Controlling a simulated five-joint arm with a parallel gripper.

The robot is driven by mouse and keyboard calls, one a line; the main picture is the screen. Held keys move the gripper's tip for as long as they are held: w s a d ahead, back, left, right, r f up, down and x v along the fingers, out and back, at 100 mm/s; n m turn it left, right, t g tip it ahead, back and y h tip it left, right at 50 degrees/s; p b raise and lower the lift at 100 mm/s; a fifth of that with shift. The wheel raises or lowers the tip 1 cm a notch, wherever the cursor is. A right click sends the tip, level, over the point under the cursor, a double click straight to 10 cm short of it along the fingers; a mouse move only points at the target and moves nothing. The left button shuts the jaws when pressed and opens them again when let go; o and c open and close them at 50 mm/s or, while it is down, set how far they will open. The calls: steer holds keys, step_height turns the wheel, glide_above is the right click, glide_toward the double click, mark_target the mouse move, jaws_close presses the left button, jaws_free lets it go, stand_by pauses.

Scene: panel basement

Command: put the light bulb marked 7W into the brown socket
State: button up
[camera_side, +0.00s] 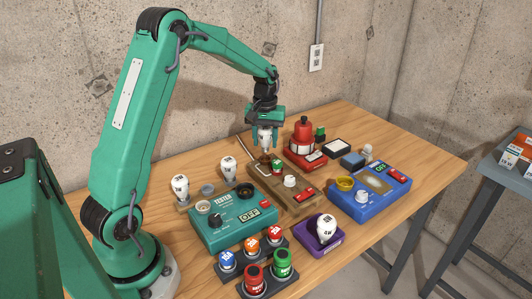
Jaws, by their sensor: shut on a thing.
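My gripper (266,143) points down above the brown wooden-looking board and is shut on a white bulb (265,136). The bulb is mostly hidden by the fingers, and its marking cannot be read. The brown socket (262,159) appears just below the fingertips on the back of the brown board (268,187); I cannot tell whether the bulb touches it. Other white bulbs stand upright at left (180,187) and behind the tester (228,168). Another bulb (326,228) sits in a purple holder (317,246). Their small markings are not clearly readable.
A teal tester (225,238) reading OFF stands left of the board. A blue device (372,205) with a yellow socket (345,183) is at right. A red device (303,138) stands behind. Several coloured cans and caps (283,262) are in front. The table's right end is clear.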

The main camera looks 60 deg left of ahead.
mark_target(265, 148)
steer(key=shift+f, duration=1.3)
steer(key=shift+f, duration=0.6)
stand_by(0.9)
steer(key=o, duration=0.7)
steer(key=shift+r, duration=0.15)
steer(key=shift+r, duration=5.35)
steer(key=shift+r, duration=0.1)
